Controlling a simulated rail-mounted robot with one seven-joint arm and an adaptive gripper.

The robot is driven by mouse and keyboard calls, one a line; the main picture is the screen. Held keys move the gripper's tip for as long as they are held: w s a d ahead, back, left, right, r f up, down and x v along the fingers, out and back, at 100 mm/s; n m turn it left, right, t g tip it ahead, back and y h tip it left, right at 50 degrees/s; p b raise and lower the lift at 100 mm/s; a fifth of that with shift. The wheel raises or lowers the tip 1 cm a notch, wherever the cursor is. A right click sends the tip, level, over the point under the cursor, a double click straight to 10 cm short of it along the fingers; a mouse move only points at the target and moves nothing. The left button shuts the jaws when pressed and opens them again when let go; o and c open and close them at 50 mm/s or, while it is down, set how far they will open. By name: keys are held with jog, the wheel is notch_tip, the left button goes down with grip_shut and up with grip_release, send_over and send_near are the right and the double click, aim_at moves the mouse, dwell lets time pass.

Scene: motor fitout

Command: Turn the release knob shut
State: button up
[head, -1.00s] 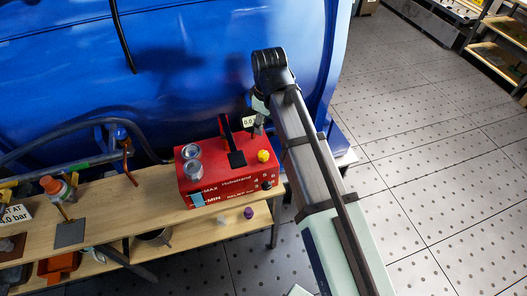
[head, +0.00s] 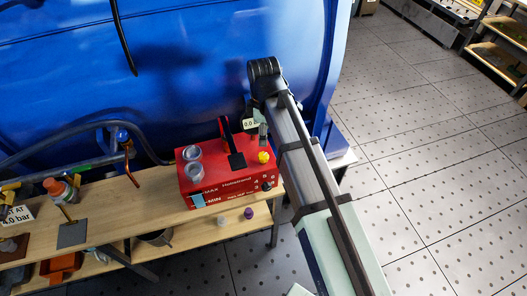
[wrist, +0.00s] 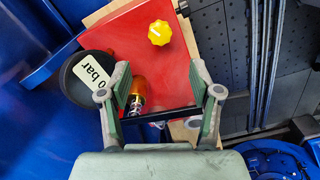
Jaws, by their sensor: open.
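The red hand pump (head: 225,180) stands on the wooden bench, and its red body (wrist: 125,35) fills the top of the wrist view. A yellow fluted knob (head: 263,157) sits on its top near the right end. In the wrist view the yellow knob (wrist: 160,33) has a white line on it and lies beyond my fingertips, untouched. My gripper (wrist: 162,80) is open above the pump. An amber piece with a metal fitting (wrist: 138,88) shows between the fingers, nearer the left one; I cannot tell whether they touch. In the head view the gripper is partly hidden by my arm.
A black round gauge (wrist: 82,80) with a bar label is close to my left finger. A black lever (head: 232,150) rises from the pump. The big blue machine (head: 200,70) stands behind. Tools lie on the bench (head: 130,205) at left.

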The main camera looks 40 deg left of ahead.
aim_at(264, 156)
notch_tip(264, 156, down, 11)
jog(key=shift+r+p, duration=0.1)
jog(key=shift+p, duration=1.1)
jog(key=c, duration=1.1)
